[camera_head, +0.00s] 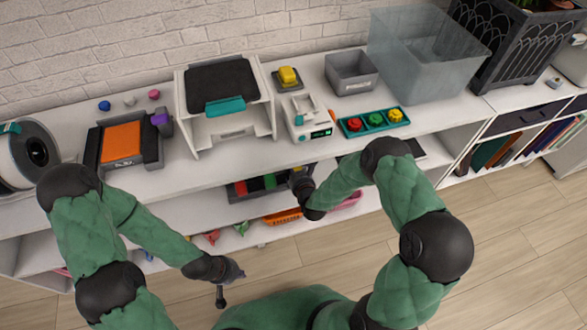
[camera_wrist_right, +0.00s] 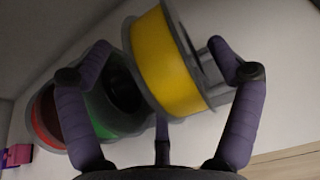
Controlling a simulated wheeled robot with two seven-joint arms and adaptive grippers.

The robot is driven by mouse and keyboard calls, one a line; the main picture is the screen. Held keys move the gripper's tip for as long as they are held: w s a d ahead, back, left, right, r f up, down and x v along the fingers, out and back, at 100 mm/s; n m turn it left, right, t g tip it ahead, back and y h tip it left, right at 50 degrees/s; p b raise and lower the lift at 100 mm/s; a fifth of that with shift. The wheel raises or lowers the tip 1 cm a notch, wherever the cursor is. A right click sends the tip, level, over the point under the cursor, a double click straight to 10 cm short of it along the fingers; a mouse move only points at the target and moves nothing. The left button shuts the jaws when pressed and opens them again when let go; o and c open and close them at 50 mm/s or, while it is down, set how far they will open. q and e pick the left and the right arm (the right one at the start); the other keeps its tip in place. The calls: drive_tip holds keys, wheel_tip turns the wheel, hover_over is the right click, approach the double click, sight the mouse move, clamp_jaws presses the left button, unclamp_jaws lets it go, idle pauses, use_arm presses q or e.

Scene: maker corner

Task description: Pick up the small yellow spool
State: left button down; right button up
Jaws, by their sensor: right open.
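The small yellow spool (camera_wrist_right: 165,68) shows large in the right wrist view, tilted, with grey flanges. My right gripper (camera_wrist_right: 160,48) is open, with fingers on both sides of the spool; I cannot tell whether they touch it. In the head view my right gripper (camera_head: 303,186) reaches down to the lower shelf, and its fingers and the yellow spool are not clearly visible there. My left gripper (camera_head: 228,276) hangs over the floor in front of the shelf, away from the spools; whether its fingers are open is unclear.
A green spool (camera_wrist_right: 100,110) and a red spool (camera_wrist_right: 45,118) stand beside the yellow one. The shelf top (camera_head: 345,155) overhangs the lower shelf. It carries a white printer-like stand (camera_head: 193,110), a green tray of colored knobs (camera_head: 352,126) and a clear bin (camera_head: 425,75).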

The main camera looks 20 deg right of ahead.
drive_tip(key=shift+w, duration=0.1)
drive_tip(key=c, duration=1.5)
drive_tip(key=shift+r, duration=0.1)
drive_tip(key=shift+c, duration=0.3)
drive_tip(key=shift+r, duration=0.1)
